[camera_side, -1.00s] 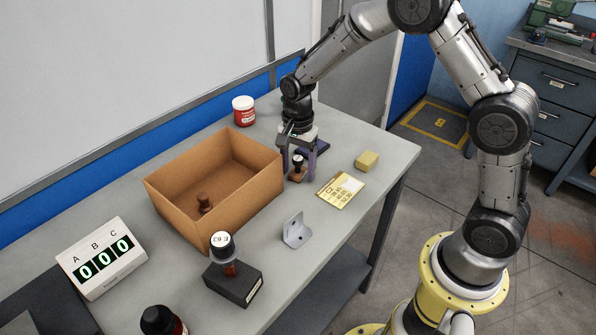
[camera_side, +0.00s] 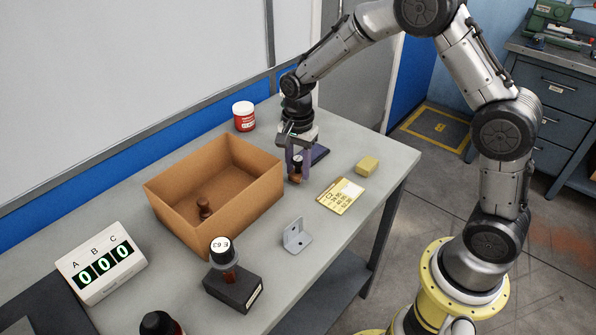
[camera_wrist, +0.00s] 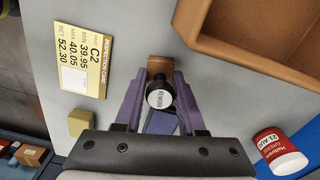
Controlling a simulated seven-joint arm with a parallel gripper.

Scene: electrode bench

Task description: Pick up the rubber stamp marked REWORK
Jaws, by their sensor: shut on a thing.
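The rubber stamp marked REWORK (camera_wrist: 159,98) has a dark round handle with a pale label on top and a brown wooden base. In the wrist view it is upright between the two purple fingers of my gripper (camera_wrist: 158,103). In the side view my gripper (camera_side: 298,163) points down and is shut on the stamp (camera_side: 296,178), to the right of the cardboard box. The stamp's base is at the table surface; I cannot tell whether it touches.
The open cardboard box (camera_side: 263,190) holds a small brown stamp (camera_side: 204,207).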

